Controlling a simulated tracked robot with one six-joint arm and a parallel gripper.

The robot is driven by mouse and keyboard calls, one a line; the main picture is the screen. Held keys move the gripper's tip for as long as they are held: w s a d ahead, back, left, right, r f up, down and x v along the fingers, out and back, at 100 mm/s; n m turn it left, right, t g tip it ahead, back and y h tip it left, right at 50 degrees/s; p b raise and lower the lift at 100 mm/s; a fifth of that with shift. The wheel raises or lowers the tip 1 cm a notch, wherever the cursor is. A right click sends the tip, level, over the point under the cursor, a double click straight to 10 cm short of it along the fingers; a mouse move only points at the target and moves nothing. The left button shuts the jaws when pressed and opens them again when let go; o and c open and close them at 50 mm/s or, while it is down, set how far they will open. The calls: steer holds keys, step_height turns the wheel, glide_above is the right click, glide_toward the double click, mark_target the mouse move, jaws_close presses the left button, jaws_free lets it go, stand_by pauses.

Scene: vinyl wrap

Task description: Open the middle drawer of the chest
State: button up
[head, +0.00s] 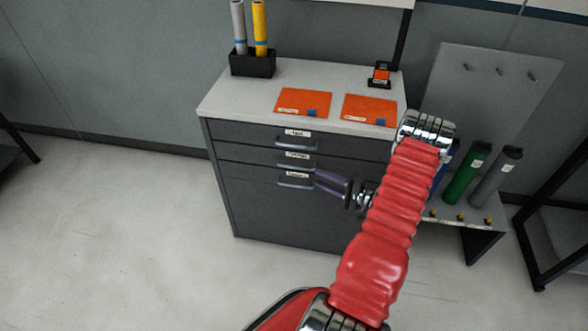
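The grey chest (270,215) stands against the wall with its drawers closed. The middle drawer has a bar handle (293,164) below a white label, between the top drawer handle (296,145) and the bottom drawer handle (294,185). My gripper (317,179) is in front of the chest, its purple fingers pointing left. The fingertips look apart, with nothing seen between them. They are just right of the handles, near the height between the middle and bottom ones. I cannot tell whether they touch the chest. My red-sleeved arm hides the chest's right side.
On the chest top lie two orange sheets (304,101) (369,109), a black holder (252,64) with grey and yellow rolls, and a small black stand (380,76). At right, a rack (465,213) holds green and grey rolls. The floor (120,225) at left is clear.

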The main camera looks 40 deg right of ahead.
mark_target(295, 167)
steer(key=x, duration=1.2)
steer(key=shift+r, duration=0.1)
steer(key=shift+c, duration=0.7)
jaws_close()
steer(key=shift+a, duration=0.1)
steer(key=shift+a, duration=0.2)
steer(key=shift+s+d, duration=0.1)
steer(key=shift+s, duration=0.05)
